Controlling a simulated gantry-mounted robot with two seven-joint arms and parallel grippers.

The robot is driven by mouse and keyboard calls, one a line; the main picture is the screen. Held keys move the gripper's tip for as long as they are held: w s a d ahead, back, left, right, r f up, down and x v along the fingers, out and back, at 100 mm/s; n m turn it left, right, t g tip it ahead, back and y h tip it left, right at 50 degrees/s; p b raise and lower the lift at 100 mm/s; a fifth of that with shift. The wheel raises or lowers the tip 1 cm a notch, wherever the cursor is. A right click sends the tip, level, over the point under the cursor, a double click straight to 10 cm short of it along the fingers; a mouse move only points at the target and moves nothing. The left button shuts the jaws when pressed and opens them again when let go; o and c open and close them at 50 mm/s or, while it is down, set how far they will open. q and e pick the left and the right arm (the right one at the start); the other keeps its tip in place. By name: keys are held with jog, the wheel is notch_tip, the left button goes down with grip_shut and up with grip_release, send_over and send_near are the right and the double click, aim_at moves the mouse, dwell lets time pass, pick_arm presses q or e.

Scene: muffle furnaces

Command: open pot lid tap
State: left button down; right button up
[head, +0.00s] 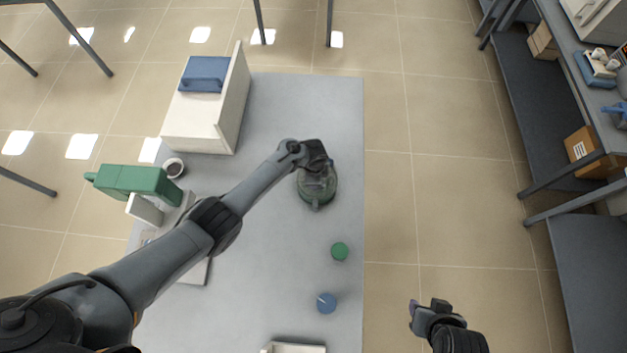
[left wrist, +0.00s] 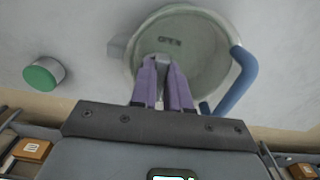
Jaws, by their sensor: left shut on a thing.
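The pot (head: 316,190) is round and grey-green and stands upright on the grey table, partly hidden under my left gripper in the head view. In the left wrist view its round pale lid (left wrist: 205,75) fills the upper middle, with small dark lettering on it and a blue curved handle (left wrist: 240,82) at its right side. My left gripper (left wrist: 164,62), with purple fingers, is shut on a small pale tap at the lid; the fingers hide most of it. My right gripper (head: 428,305) is empty and open, off the table's right side.
A green cylinder (head: 340,251) and a blue round piece (head: 327,302) lie on the table (head: 280,250) in front of the pot. A white box (head: 205,115) with a blue piece and a green device (head: 135,181) stand at the left. Shelves are far right.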

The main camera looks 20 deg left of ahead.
pick_arm(q)
jog(key=shift+m, duration=0.3)
jog(key=c, duration=1.1)
grip_release()
jog(key=shift+r, duration=0.15)
notch_tip(320, 180, up, 10)
jog(key=p, duration=0.3)
jog(key=shift+r, duration=0.25)
